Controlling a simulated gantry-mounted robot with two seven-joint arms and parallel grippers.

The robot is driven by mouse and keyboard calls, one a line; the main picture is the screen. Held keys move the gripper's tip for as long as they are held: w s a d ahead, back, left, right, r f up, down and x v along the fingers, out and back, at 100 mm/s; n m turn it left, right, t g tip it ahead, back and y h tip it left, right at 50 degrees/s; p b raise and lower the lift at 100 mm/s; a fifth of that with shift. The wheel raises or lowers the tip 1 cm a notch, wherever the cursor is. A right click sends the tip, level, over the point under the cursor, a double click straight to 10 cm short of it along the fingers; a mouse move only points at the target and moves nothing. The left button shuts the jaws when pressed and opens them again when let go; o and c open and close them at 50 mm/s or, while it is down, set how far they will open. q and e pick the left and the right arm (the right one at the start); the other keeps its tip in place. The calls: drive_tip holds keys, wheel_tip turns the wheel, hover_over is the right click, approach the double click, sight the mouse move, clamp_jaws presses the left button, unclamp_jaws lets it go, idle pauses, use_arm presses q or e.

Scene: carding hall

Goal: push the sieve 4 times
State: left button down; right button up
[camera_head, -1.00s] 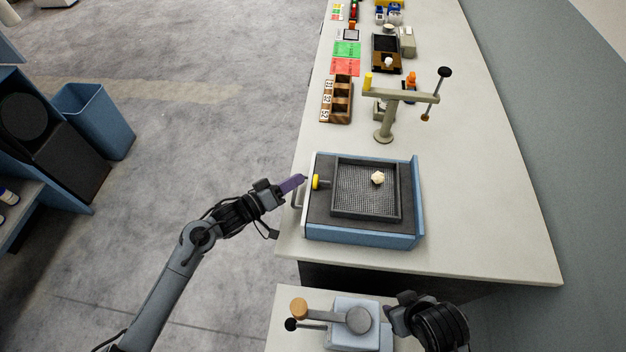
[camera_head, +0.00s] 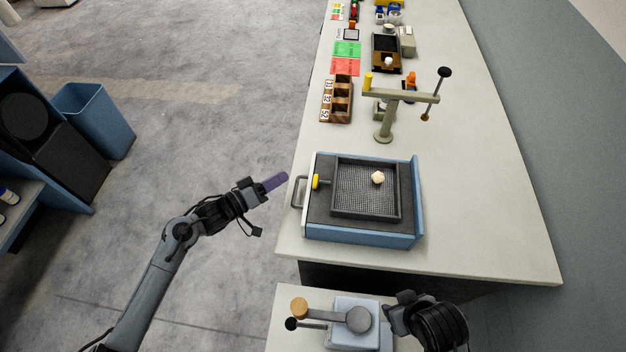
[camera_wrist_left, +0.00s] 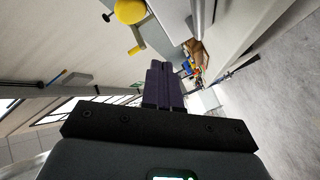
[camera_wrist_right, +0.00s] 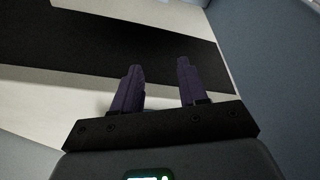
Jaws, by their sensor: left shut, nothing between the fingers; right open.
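The sieve (camera_head: 337,203) is a dark square mesh tray with a cream lump (camera_head: 378,177) in it. It sits in a blue and dark grey box (camera_head: 360,239) on the long table. A yellow knob (camera_head: 316,181) is at the sieve's left side, and it also shows in the left wrist view (camera_wrist_left: 130,11). A grey handle (camera_head: 294,192) sticks out from the box's left side. My left gripper (camera_head: 285,177) is shut and empty, left of the handle and knob and apart from the knob. My right gripper (camera_wrist_right: 158,72) is open and empty, low in the head view near the small front table.
A beige stand with a crossarm (camera_head: 384,128) is behind the box. A wooden holder with numbers (camera_head: 337,100) stands farther back. A press-like device with a round knob (camera_head: 358,320) is on the front table. The table right of the box is clear.

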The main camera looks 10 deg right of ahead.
drive_tip(key=shift+d, duration=0.15)
clamp_jaws()
idle(0.7)
idle(0.8)
